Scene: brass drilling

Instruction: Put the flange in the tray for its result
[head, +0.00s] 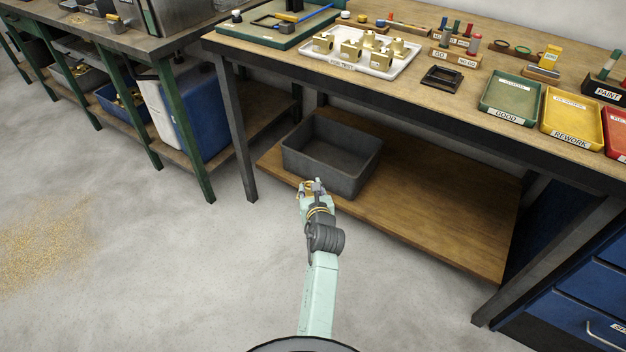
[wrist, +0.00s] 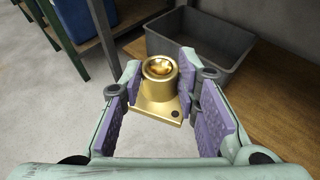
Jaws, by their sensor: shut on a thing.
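My gripper (wrist: 159,112) is shut on the flange (wrist: 158,85), a brass piece with a square base and a round bored boss. The boss faces up in the wrist view, and one small dark hole shows in the base. In the head view my gripper (head: 312,188) is low in front of the workbench, below its top. The green GOOD tray (head: 486,113), the yellow REWORK tray (head: 571,139) and a red tray (head: 617,150) stand at the bench's right. The red tray is cut off by the frame edge. All three look empty.
A grey bin (head: 332,158) sits on the wooden lower shelf (head: 430,215) just beyond my gripper. The bench's dark front edge (head: 400,103) lies above it. A white tray (head: 372,64) holds several brass parts. Gauges, rings and a small dark frame (head: 441,78) stand on the bench.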

